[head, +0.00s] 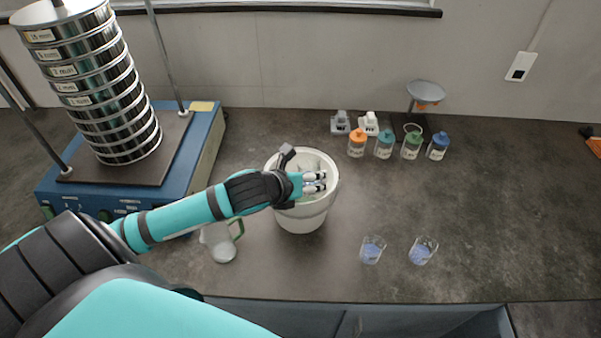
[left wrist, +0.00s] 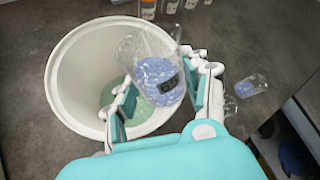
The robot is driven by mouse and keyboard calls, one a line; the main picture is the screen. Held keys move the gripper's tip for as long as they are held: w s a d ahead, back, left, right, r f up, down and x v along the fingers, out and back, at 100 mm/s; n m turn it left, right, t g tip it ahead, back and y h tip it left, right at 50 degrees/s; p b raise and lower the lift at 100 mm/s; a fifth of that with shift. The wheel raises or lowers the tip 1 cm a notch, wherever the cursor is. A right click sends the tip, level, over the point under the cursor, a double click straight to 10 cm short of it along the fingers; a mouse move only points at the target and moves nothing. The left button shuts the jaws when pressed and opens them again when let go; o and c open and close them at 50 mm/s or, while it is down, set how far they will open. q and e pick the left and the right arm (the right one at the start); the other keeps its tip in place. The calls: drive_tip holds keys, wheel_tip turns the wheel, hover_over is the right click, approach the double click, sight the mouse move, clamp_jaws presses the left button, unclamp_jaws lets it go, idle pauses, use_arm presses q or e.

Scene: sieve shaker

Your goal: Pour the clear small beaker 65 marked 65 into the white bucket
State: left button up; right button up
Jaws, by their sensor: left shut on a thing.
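The white bucket (head: 304,222) stands on the bench in front of my left arm. My left gripper (head: 314,182) is over its opening. In the left wrist view the gripper (left wrist: 160,95) is shut on a clear small beaker (left wrist: 158,70) with blue granules and a dark number label that seems to read 65. The beaker is above the bucket's right inner side, and its granules are still inside. Its exact tilt is hard to tell. The bucket (left wrist: 62,75) has some greenish material at its bottom. In the head view the gripper mostly hides the beaker. My right gripper is not in view.
Two more beakers with blue contents (head: 372,250) (head: 422,251) stand right of the bucket. A clear jug with a green handle (head: 221,243) is at its front left. Several capped bottles (head: 384,145) stand behind. The sieve shaker (head: 100,90) fills the left.

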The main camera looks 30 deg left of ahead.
use_arm(q)
drive_tip(key=shift+w+a+f+n+g+h, duration=0.4)
drive_tip(key=shift+a+f+g+h, duration=0.1)
drive_tip(key=shift+a, duration=0.2)
drive_tip(key=shift+h+b, duration=0.3)
drive_tip(key=shift+w+a+f+n+g+h, duration=0.1)
drive_tip(key=shift+a+f+n+g+h, duration=0.05)
drive_tip(key=shift+f+n+g+h, duration=0.2)
drive_tip(key=shift+r+n+g+h+p, duration=0.3)
drive_tip(key=shift+r+n+g+h, duration=0.05)
drive_tip(key=shift+r+n+h, duration=0.15)
idle(0.6)
drive_tip(key=shift+a+f+n+g+h, duration=0.1)
drive_tip(key=shift+f+n+g+h, duration=0.2)
drive_tip(key=shift+h, duration=0.35)
idle(1.0)
drive_tip(key=shift+w+a+r+n+g+h+p, duration=0.15)
drive_tip(key=shift+r+n+g+h+p, duration=0.3)
drive_tip(key=shift+p, duration=0.35)
idle(1.7)
drive_tip(key=shift+h, duration=0.55)
idle(0.8)
